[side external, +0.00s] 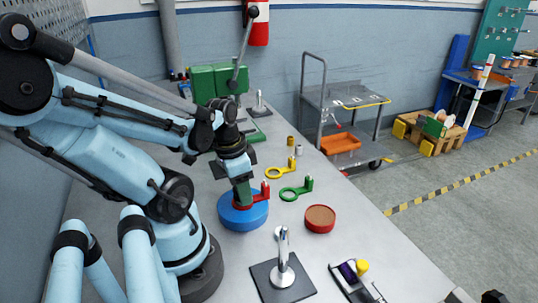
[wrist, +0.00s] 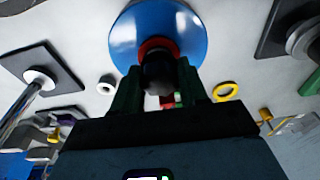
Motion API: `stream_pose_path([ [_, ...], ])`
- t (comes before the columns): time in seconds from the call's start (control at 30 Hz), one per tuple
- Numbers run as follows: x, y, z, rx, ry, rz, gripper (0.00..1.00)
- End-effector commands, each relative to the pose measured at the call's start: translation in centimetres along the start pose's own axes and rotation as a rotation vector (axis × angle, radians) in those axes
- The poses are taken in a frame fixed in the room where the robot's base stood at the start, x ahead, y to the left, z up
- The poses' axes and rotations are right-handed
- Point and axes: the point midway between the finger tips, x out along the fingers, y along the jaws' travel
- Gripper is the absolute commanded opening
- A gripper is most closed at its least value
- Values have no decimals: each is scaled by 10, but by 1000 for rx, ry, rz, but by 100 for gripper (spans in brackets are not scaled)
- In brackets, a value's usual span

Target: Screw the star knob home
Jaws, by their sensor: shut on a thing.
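My gripper (side external: 242,196) points down over a round blue base (side external: 236,219) on the table. Its green fingers (wrist: 157,88) are shut on a dark, rounded knob (wrist: 158,72), seen between them in the wrist view. I take it for the star knob; its lobes do not show clearly. A red ring part with an upright peg (side external: 264,191) sits on the blue base, and its red rim (wrist: 158,45) shows just past the knob. The knob is over the ring's middle. The thread is hidden, so I cannot tell how deep it sits.
Green (side external: 297,191) and yellow (side external: 280,171) ring parts lie right of the blue base. A red round tub (side external: 320,218) stands nearby. A metal post on a dark plate (side external: 283,272) is in front. A green machine (side external: 215,80) stands behind.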

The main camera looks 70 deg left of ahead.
Motion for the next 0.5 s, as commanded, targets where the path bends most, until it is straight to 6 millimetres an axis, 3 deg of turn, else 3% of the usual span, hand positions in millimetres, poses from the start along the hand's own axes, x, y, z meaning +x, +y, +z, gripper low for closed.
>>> stream_pose_path([
  [0.5,5,0,0,0,0,0,14],
])
